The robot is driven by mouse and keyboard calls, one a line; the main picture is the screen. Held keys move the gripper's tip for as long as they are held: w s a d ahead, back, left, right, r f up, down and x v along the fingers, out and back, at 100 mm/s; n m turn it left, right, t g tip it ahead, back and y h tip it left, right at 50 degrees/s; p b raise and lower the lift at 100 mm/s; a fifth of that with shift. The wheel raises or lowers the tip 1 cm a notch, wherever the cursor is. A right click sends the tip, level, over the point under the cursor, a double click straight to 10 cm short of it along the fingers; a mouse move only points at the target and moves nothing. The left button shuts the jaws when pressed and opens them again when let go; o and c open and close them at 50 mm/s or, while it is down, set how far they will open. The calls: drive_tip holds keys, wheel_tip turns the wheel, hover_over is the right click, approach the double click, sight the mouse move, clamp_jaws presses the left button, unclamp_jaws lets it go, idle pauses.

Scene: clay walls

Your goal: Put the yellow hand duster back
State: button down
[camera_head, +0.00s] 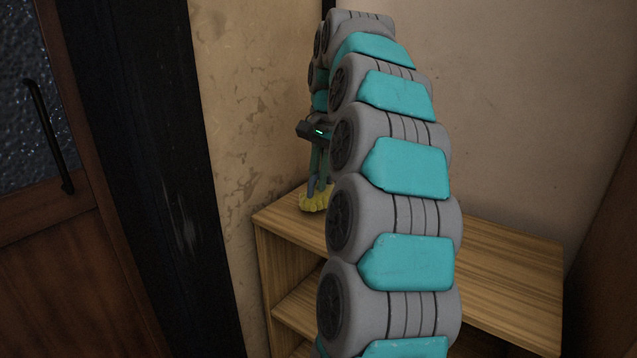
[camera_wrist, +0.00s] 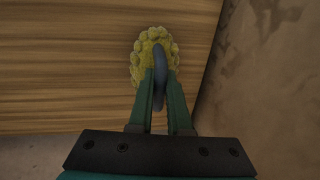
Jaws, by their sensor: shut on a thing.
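The yellow hand duster (camera_head: 314,199) has a fluffy yellow head and a dark grey handle. In the head view it is at the top of the wooden shelf unit (camera_head: 500,287), near its back left corner by the wall. I cannot tell whether its head touches the shelf top. In the wrist view the duster (camera_wrist: 137,66) is at the fingertips, with its handle between them. My gripper (camera_head: 318,168) is shut on the handle, and its green fingers also show in the wrist view (camera_wrist: 160,88). My arm hides part of the shelf top.
The shelf unit has open compartments (camera_head: 297,305) below its top. Plaster walls (camera_head: 255,90) stand close behind and to the left. A dark post (camera_head: 165,170) and a wooden door (camera_head: 60,250) with a black handle are at the left. The shelf top is clear on the right.

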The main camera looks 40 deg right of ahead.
drive_tip(key=shift+f, duration=0.85)
drive_tip(key=c, duration=0.9)
unclamp_jaws()
drive_tip(key=shift+o, duration=0.2)
drive_tip(key=shift+r, duration=0.1)
drive_tip(key=shift+s+d+r, duration=0.1)
drive_tip(key=shift+r, duration=0.8)
drive_tip(key=r, duration=0.2)
drive_tip(key=r+p, duration=0.1)
drive_tip(key=s+r+p, duration=0.1)
drive_tip(key=r, duration=0.1)
drive_tip(key=shift+d+r, duration=0.15)
drive_tip(key=shift+r, duration=0.2)
drive_tip(key=shift+f, duration=0.1)
